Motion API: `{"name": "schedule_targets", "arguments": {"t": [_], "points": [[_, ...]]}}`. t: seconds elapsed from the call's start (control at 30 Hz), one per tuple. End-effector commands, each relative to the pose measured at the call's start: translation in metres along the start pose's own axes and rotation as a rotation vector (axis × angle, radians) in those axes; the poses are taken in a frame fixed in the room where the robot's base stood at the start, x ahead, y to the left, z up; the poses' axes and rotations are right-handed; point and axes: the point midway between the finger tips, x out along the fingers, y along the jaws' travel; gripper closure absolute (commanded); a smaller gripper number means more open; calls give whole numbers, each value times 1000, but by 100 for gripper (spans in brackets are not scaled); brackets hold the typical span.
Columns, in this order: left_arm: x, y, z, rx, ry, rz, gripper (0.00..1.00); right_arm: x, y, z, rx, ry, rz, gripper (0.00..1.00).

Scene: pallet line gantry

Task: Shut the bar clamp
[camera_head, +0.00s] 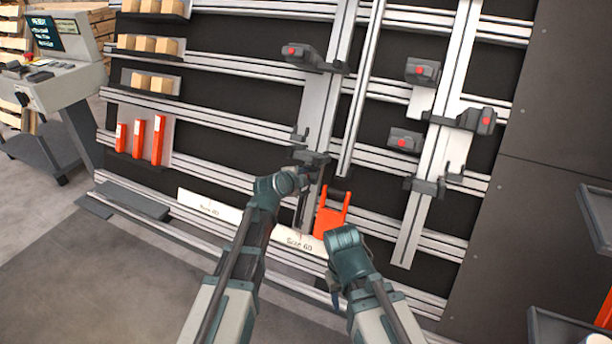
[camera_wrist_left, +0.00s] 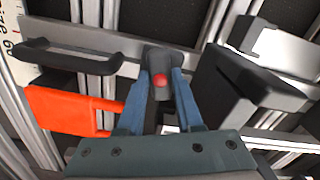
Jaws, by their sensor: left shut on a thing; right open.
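The bar clamp is a pale grey bar (camera_head: 313,105) with dark grey jaws, standing upright against the rack. Its upper jaw (camera_head: 308,57) carries a red button. My left gripper (camera_head: 312,167) is at the lower dark jaw. In the left wrist view its blue fingers (camera_wrist_left: 162,92) are shut on both sides of a dark grey slider with a red button (camera_wrist_left: 160,80). A dark handle-like bar (camera_wrist_left: 65,57) lies left of the slider there. My right gripper (camera_head: 336,284) is open and low, apart from the clamp; its fingers are mostly hidden.
An orange part (camera_head: 331,217) hangs just right of my left gripper, close to its fingers in the wrist view (camera_wrist_left: 70,110). A second clamp bar (camera_head: 435,150) with several dark jaws stands to the right. Horizontal rails, a "Size 60" label (camera_head: 297,242) and orange pieces (camera_head: 158,140) line the rack.

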Motion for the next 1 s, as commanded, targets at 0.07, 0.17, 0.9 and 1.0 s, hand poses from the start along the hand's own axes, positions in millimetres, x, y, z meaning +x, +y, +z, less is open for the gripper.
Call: {"name": "schedule_targets", "arguments": {"t": [0.07,0.17,0.9,1.0], "points": [[0,0,0,64,0,1,100,0,0,0,0,0,0,50],[0,1,0,110,0,1,100,0,0,0,0,0,0,50],[0,1,0,380,0,2,100,0,0,0,0,0,0,50],[0,1,0,380,0,2,61,0,0,0,0,0,0,50]]}}
